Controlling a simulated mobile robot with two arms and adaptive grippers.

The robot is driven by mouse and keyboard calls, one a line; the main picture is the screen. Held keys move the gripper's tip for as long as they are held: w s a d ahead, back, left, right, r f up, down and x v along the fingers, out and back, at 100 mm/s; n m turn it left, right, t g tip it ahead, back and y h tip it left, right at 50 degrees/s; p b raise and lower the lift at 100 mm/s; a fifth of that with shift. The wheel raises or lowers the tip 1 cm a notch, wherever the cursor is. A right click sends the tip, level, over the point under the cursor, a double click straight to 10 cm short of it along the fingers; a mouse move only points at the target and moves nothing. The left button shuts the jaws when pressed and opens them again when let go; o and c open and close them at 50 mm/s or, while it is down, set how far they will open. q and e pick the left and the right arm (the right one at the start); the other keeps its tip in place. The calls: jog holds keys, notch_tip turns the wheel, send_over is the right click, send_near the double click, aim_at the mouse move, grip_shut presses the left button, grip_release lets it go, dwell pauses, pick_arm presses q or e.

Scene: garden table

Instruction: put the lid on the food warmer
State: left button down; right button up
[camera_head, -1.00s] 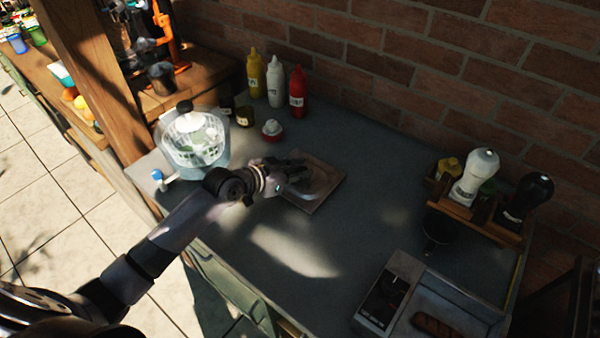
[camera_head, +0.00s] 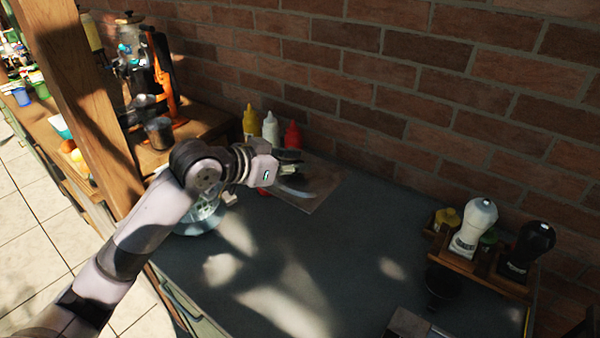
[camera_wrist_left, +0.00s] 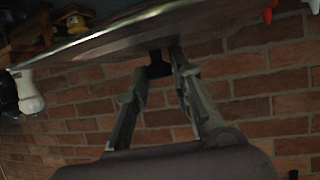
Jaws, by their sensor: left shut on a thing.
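My left gripper (camera_head: 290,160) is shut on the dark knob of the lid. The lid (camera_head: 297,193) is see-through with a pale curved rim and shows against a brown square board (camera_head: 322,195) by the wall. In the left wrist view the fingers (camera_wrist_left: 160,65) close at the dark knob, and the lid (camera_wrist_left: 110,38) is seen nearly edge-on across the top. A grey appliance, probably the food warmer (camera_head: 410,322), shows only its corner at the bottom edge; the rest is out of frame. My right gripper is out of view.
A salad spinner (camera_head: 198,218) is partly hidden behind my left arm. Yellow (camera_head: 250,122), white (camera_head: 270,128) and red (camera_head: 292,135) bottles stand by the brick wall. A wooden rack (camera_head: 475,262) holds white and black shakers at right. The counter's middle is clear.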

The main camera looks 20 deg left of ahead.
aim_at(282, 198)
pick_arm(q)
jog(key=shift+r, duration=0.4)
jog(key=shift+s+d+f+n, duration=0.1)
jog(key=shift+s+d+n, duration=0.25)
jog(key=shift+s, duration=0.25)
jog(key=s+r+n+y, duration=0.1)
jog(key=s, duration=0.1)
jog(key=s+r+n+t+y, duration=0.1)
jog(key=n+y, duration=0.1)
jog(key=s+a+r+n+t+y, duration=0.1)
jog(key=s+y, duration=0.1)
jog(key=shift+s+n, duration=0.3)
jog(key=shift+n, duration=0.05)
jog(key=shift+s+a+r+n+y, duration=0.4)
jog(key=shift+s+y, duration=0.15)
jog(key=shift+y, duration=0.25)
jog(key=shift+f, duration=0.1)
